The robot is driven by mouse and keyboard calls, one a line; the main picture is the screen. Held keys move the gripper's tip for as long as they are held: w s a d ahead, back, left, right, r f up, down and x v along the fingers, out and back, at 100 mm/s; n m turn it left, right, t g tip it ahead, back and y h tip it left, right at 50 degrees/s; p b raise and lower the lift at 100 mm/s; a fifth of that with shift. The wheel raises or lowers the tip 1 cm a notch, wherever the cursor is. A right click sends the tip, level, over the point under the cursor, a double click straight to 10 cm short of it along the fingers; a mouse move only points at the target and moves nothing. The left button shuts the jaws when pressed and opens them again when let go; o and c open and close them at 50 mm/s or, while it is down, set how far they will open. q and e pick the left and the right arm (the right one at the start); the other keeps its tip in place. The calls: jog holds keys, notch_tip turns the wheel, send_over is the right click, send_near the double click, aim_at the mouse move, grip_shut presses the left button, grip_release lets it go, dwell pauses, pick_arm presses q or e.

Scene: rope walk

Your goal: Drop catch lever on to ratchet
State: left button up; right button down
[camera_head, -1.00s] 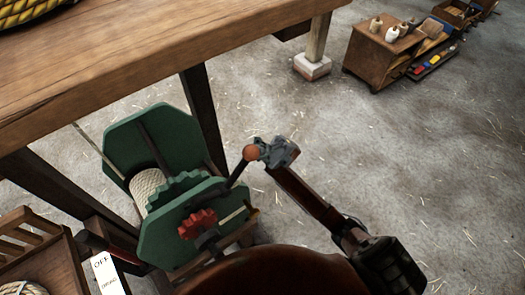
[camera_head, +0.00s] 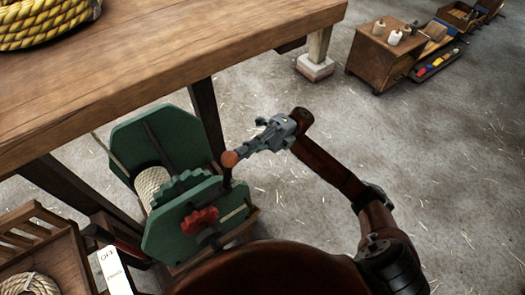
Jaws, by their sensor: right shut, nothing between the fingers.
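A green winch (camera_head: 165,240) with a white rope drum (camera_head: 151,183) stands below the wooden bench. A green toothed wheel (camera_head: 182,188), apparently the ratchet, lies between its side plates. A lever with an orange-brown ball knob (camera_head: 229,159) and a dark stem stands nearly upright at the right side of the winch. It looks like the catch lever; its lower end is hard to make out. My right gripper (camera_head: 243,151) is shut and empty, its tips right beside the ball, from the right. I cannot tell whether they touch. My left gripper is out of view.
A red lobed knob (camera_head: 199,220) sits on the winch's front plate. The bench top (camera_head: 190,50) overhangs behind, with yellow rope (camera_head: 45,25) on it. A white tag (camera_head: 113,270) and a wooden crate (camera_head: 50,250) are at lower left. Open floor lies right.

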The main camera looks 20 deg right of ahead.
jog(key=shift+s+a+r+m+t+h+p, duration=0.2)
jog(key=shift+a+r+t+h+p, duration=0.15)
jog(key=shift+a+h+p, duration=0.25)
jog(key=shift+s+a+r+m+t+h+p, duration=0.1)
jog(key=shift+a+r+m+t+h+p, duration=0.2)
jog(key=shift+a+h, duration=0.4)
jog(key=shift+w+d+f, duration=0.1)
jog(key=b, duration=0.3)
send_near(233, 154)
jog(key=w+d+f, duration=0.3)
jog(key=d+f, duration=0.1)
jog(key=shift+r, duration=0.15)
jog(key=shift+a, duration=0.1)
